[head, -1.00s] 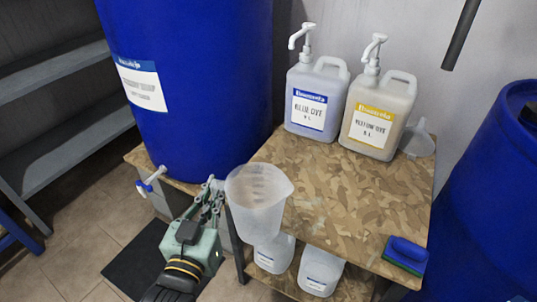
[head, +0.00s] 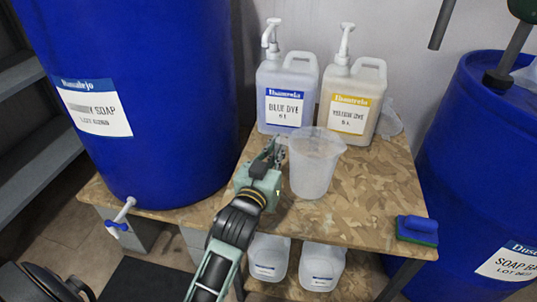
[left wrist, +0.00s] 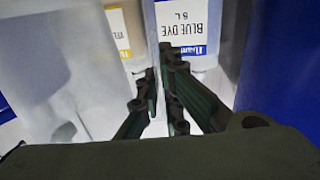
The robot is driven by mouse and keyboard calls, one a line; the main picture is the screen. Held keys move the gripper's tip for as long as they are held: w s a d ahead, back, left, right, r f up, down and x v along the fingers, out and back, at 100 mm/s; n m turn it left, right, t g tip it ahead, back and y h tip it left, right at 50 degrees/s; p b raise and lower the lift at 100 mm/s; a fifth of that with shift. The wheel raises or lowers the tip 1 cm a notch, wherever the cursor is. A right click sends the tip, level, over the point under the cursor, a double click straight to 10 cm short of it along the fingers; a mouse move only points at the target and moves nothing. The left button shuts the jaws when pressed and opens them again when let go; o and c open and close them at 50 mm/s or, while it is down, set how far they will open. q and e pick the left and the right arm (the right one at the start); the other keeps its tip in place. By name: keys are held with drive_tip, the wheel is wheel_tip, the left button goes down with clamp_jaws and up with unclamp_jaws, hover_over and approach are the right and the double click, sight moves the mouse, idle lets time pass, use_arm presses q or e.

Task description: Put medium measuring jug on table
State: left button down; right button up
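A clear measuring jug (head: 312,172) is upright over the left part of the wooden table (head: 375,205). I cannot tell whether its base touches the top. My left gripper (head: 274,152) is at the jug's left side, with its fingers nearly together at the handle side. In the left wrist view the fingers (left wrist: 163,98) are close together, and the translucent jug wall (left wrist: 45,85) fills the left. The gripper appears shut on the jug's handle, though the handle is mostly hidden. My right gripper is not in view.
The blue dye jug (head: 285,100) and yellow dye jug (head: 350,105) stand just behind. A blue sponge (head: 417,230) lies at the right front edge. Blue drums (head: 140,120) flank the table; containers (head: 268,258) sit below. The middle right tabletop is free.

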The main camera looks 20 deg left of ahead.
use_arm(q)
drive_tip(key=w+a+r+n+y+b, duration=0.1)
drive_tip(key=w+a+r, duration=0.25)
drive_tip(key=w, duration=0.35)
drive_tip(key=w+a+r+n+y+b, duration=0.1)
drive_tip(key=w+a+r+y+b, duration=0.15)
drive_tip(key=w+a, duration=0.35)
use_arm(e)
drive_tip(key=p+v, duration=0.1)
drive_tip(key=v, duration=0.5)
use_arm(q)
drive_tip(key=s+a+f+b, duration=0.2)
drive_tip(key=a+f+b, duration=0.2)
drive_tip(key=a+f, duration=0.5)
drive_tip(key=shift+a+f+g+h, duration=0.3)
drive_tip(key=shift+f+h, duration=0.05)
drive_tip(key=shift+f, duration=0.4)
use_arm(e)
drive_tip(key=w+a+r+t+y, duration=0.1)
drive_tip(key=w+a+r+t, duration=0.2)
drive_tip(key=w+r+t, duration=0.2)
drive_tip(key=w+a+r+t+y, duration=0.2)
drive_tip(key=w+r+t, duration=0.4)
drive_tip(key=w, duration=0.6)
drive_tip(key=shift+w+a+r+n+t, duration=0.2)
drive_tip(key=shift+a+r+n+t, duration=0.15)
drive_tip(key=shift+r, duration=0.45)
use_arm(q)
drive_tip(key=shift+f, duration=0.1)
